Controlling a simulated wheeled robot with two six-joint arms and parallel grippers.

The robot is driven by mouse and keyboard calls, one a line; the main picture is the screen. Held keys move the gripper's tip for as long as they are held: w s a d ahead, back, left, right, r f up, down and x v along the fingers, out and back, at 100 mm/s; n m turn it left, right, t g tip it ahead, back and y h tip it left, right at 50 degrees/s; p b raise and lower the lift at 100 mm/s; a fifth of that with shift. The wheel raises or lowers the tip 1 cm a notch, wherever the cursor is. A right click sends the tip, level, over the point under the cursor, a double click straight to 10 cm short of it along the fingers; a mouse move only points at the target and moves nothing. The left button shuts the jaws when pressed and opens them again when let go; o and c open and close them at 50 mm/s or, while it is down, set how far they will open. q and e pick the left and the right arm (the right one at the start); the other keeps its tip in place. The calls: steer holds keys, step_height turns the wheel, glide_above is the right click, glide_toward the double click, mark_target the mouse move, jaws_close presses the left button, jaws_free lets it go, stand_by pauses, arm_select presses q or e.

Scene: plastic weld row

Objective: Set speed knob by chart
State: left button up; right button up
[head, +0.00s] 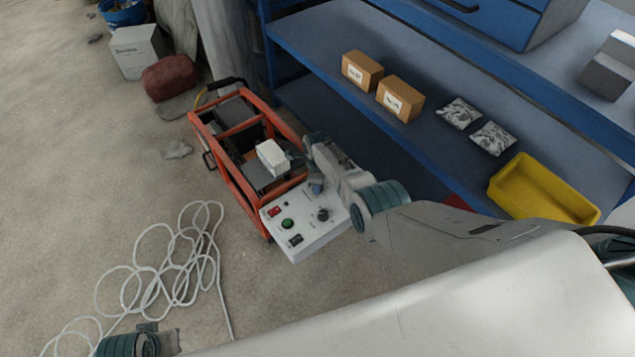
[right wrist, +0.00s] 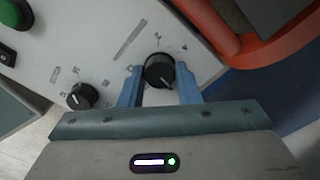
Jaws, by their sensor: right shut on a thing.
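A white control panel (head: 305,245) sits at the front of an orange-framed machine (head: 222,165). In the head view it bears a red switch (head: 274,211), a green button (head: 287,224) and a black knob (head: 323,214). My right gripper (head: 316,187) is down at the panel's far right part. In the right wrist view my right gripper (right wrist: 159,88) has its blue fingers on either side of a black knob (right wrist: 159,68) with a pale pointer line, shut on it. A second black knob (right wrist: 82,95) is to the left. The dial marks are too small to read. I see no readable chart.
A white block (head: 271,157) sits on the machine. A blue shelf (head: 335,40) behind holds two cardboard boxes (head: 380,85), two patterned packets (head: 475,125) and a yellow bin (head: 540,190). White cable (head: 165,265) lies coiled on the floor at left.

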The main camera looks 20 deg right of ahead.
arm_select(q)
steer(key=shift+f, duration=0.25)
arm_select(e)
steer(key=shift+m, duration=1.5)
arm_select(q)
steer(key=shift+r, duration=0.1)
steer(key=shift+w, duration=0.1)
arm_select(e)
steer(key=o, duration=1)
steer(key=shift+c, duration=0.2)
steer(key=shift+r, duration=0.2)
step_height(320, 180, up, 3)
steer(key=shift+r+p, duration=0.1)
steer(key=shift+p, duration=1.1)
arm_select(q)
step_height(320, 180, down, 15)
steer(key=s+a+g+p, duration=0.1)
steer(key=s+p, duration=0.1)
steer(key=s, duration=0.1)
steer(key=shift+a, duration=0.15)
arm_select(e)
step_height(320, 180, up, 7)
